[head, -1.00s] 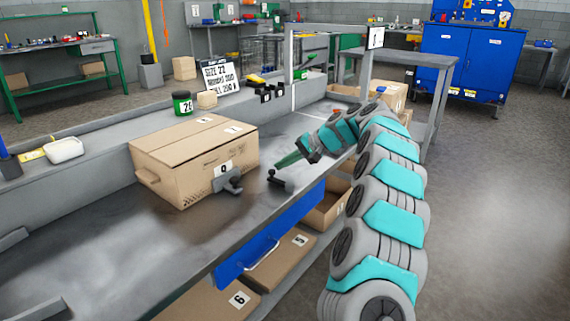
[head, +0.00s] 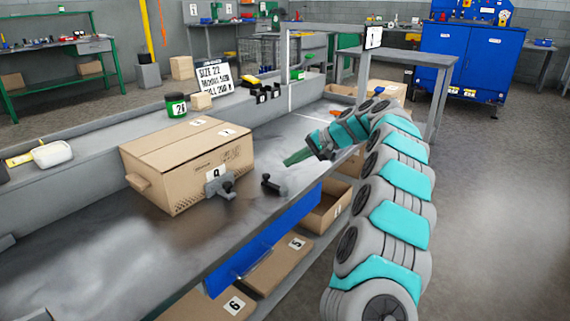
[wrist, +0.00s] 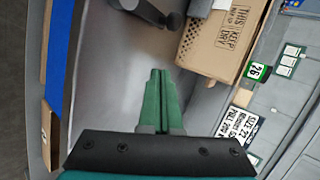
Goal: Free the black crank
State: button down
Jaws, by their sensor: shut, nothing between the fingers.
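The black crank (head: 272,187) lies on the grey workbench, near its front edge and right of a cardboard box. It also shows at the top of the wrist view (wrist: 148,11), partly cut off by the frame edge. A grey part with a dark knob (head: 219,187) stands against the box, left of the crank. My gripper (head: 287,162) is above the bench, beyond and to the right of the crank, apart from it. Its green fingers (wrist: 160,75) are closed together and empty. How the crank is held cannot be made out.
The cardboard box (head: 183,165) takes up the bench's middle. A green-and-black jar (head: 175,105), a lettered sign (head: 217,79) and small black parts sit along the back ledge. A blue drawer front (head: 270,237) is below the bench edge. The bench's left part is mostly clear.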

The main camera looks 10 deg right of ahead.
jog(key=shift+d+r, duration=0.5)
jog(key=shift+r, duration=0.1)
jog(key=w+d+r+p, duration=0.1)
jog(key=d+r+p, duration=0.1)
jog(key=d+r, duration=0.2)
jog(key=shift+w+d+r, duration=0.15)
jog(key=shift+d+r, duration=0.2)
jog(key=shift+d, duration=0.5)
